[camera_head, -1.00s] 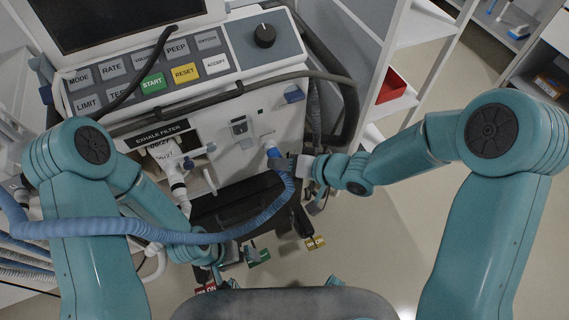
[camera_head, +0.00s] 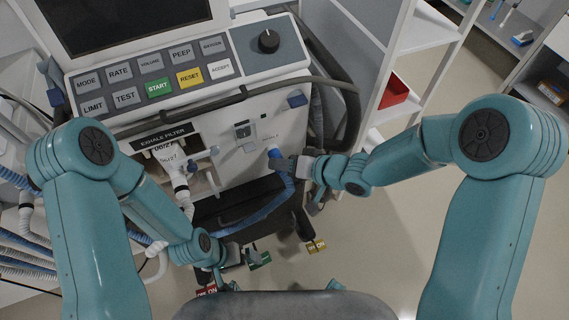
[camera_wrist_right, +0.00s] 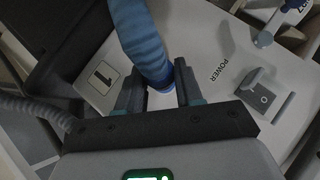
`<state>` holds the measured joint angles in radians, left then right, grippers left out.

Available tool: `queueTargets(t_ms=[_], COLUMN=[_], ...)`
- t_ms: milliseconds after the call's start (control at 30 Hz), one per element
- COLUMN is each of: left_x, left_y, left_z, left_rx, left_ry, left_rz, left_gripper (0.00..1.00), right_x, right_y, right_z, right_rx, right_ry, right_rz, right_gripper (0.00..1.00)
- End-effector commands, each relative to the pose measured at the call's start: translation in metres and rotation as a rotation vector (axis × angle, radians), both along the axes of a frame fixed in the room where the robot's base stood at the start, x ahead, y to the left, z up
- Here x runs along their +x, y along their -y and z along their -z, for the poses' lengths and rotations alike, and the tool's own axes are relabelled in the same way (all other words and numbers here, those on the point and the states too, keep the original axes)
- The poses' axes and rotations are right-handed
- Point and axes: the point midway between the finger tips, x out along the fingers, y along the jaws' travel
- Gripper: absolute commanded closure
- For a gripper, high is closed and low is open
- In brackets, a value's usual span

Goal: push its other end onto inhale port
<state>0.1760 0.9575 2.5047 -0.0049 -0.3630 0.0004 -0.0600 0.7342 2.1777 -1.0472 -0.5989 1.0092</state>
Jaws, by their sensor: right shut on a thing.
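The blue corrugated hose (camera_head: 262,213) hangs from the front of the ventilator (camera_head: 292,125), running down and left behind my left forearm. Its upper end, a blue cuff (camera_head: 274,153), is against or very near the white front panel, where the inhale port is hidden behind it. I cannot tell whether it is seated. My right gripper (camera_head: 287,163) is shut on this end; in the right wrist view, the hose (camera_wrist_right: 142,38) comes down between the two fingers (camera_wrist_right: 160,88). My left gripper (camera_head: 232,256) is low, by the ventilator's base; its fingers are unclear.
The exhale filter (camera_head: 178,172) with white fittings is left of the port. A dark hose (camera_head: 230,98) crosses the panel above. A shelf with a red bin (camera_head: 394,92) stands right. More hoses (camera_head: 25,262) hang at left.

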Motion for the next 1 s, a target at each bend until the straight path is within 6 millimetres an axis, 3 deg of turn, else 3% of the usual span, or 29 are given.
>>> queueTargets(t_ms=[300, 333, 400, 833, 1000], left_x=[0.000, 0.000, 0.000, 0.000, 0.000], left_y=[0.000, 0.000, 0.000, 0.000, 0.000], left_z=[0.000, 0.000, 0.000, 0.000, -0.006], left_rx=[0.000, 0.000, 0.000, 0.000, 0.000], left_ry=[0.000, 0.000, 0.000, 0.000, 0.000], left_rz=[0.000, 0.000, 0.000, 0.000, 0.000], left_gripper=[0.00, 0.00, 0.00, 0.00, 0.00], right_x=[0.003, 0.003, 0.002, 0.001, -0.007], right_y=[-0.001, -0.001, -0.001, 0.000, 0.015], right_z=[-0.003, -0.003, -0.002, -0.002, -0.013], right_rx=[0.006, 0.005, 0.004, 0.003, 0.002], right_ry=[0.008, 0.008, 0.007, 0.002, 0.004], right_rz=[0.002, 0.002, 0.002, 0.001, 0.004], right_gripper=[1.00, 0.58, 0.35, 0.35, 0.35])
